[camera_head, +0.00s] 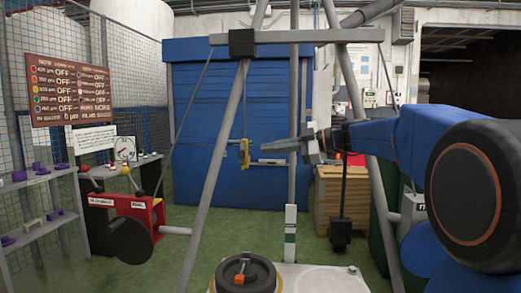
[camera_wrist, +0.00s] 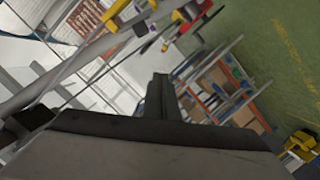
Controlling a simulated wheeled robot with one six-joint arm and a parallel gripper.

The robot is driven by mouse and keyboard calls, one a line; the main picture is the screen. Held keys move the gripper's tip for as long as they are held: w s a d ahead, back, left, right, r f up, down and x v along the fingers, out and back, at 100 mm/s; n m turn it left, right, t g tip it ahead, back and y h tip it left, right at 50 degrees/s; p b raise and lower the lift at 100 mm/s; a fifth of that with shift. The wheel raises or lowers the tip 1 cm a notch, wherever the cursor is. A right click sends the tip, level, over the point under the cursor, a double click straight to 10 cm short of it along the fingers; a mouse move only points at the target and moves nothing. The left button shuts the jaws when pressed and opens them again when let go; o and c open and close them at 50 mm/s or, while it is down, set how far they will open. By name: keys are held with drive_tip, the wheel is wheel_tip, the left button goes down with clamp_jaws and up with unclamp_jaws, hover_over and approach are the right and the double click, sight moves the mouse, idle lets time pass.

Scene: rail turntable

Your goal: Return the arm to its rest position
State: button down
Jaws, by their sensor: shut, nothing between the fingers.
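My gripper (camera_head: 283,146) is at the end of my blue arm, which reaches in from the right in the head view. It points left, in front of the blue shutter, close to a yellow hook-like piece (camera_head: 244,153) hanging from the frame's beam. I cannot tell whether the two touch. In the wrist view the fingers of my gripper (camera_wrist: 160,80) are together, with nothing seen between them. The view there is tilted.
A grey metal frame (camera_head: 214,158) stands around the arm's end. Below is a turntable (camera_head: 262,273) with a black wheel. A red box (camera_head: 118,212) and shelves (camera_head: 40,222) are at left, a wooden crate (camera_head: 338,198) at right. Green floor is clear before the blue shutter (camera_head: 205,120).

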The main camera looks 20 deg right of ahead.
drive_tip(key=shift+s+d, duration=0.3)
drive_tip(key=shift+d, duration=0.1)
drive_tip(key=s+a+f+m+g+h, duration=0.25)
drive_tip(key=s+a+f+m, duration=0.2)
drive_tip(key=s+f, duration=0.45)
drive_tip(key=s+a+f+m+g+h, duration=0.25)
drive_tip(key=s+f+m+h, duration=0.2)
drive_tip(key=s+f, duration=0.5)
drive_tip(key=s+d+f+m+h, duration=0.3)
drive_tip(key=s+f+m, duration=0.2)
drive_tip(key=s+f, duration=0.3)
drive_tip(key=s+d+f+m+h, duration=0.3)
drive_tip(key=s+d+f+m, duration=0.1)
drive_tip(key=s+f, duration=0.4)
drive_tip(key=shift+f+m+t, duration=0.4)
drive_tip(key=shift+f+m, duration=0.05)
drive_tip(key=shift+m, duration=0.05)
